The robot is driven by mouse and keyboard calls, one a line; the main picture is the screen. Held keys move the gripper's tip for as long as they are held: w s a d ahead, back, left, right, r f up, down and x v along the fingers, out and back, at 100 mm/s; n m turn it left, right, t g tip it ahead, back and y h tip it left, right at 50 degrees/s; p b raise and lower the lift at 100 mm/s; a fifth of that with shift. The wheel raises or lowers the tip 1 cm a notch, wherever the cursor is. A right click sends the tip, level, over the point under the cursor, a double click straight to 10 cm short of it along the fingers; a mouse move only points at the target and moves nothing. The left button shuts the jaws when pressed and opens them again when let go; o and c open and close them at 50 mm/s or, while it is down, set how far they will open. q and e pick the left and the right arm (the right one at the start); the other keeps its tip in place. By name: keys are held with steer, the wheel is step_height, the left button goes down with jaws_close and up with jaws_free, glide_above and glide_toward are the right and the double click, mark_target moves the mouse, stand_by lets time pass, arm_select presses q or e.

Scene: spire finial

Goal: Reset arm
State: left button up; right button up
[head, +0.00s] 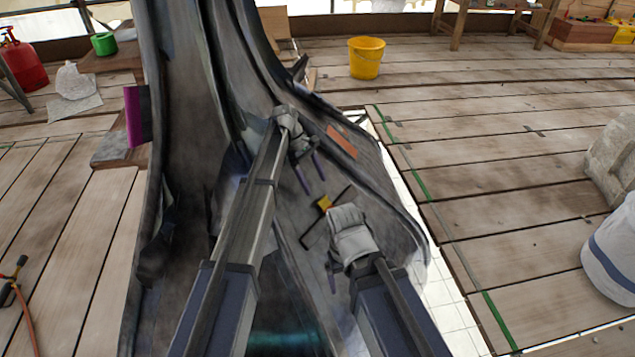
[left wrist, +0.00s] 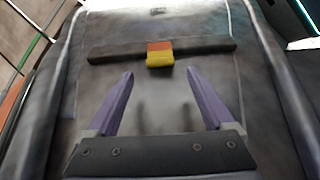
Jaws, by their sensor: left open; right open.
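My left gripper (head: 312,175) is the higher one in the head view, above the dark, curved spire surface (head: 285,190). Its two purple fingers also show in the left wrist view (left wrist: 158,90), spread apart with nothing between them. Beyond the fingertips a dark bar (left wrist: 110,52) with an orange and yellow middle (left wrist: 160,54) lies across the surface. My right gripper (head: 336,268) is lower, beside the bar's yellow part (head: 325,203) in the head view. It is open; its fingers are partly hidden by its grey hand, and I see nothing held.
The spire fills the middle, with an orange patch (head: 342,140) on its right side. A yellow bucket (head: 367,58), a red gas cylinder (head: 24,62) and a white-and-blue container (head: 612,250) stand around it. The plank floor (head: 480,170) at right is mostly clear.

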mark_target(323, 200)
stand_by(0.4)
arm_select(q)
steer(key=b+x, duration=0.7)
steer(key=x, duration=0.1)
steer(key=shift+b, duration=0.3)
steer(key=shift+s+r+p, duration=0.1)
steer(key=shift+r+p, duration=0.35)
steer(key=shift+p, duration=0.25)
steer(key=shift+f, duration=0.1)
steer(key=shift+f, duration=0.1)
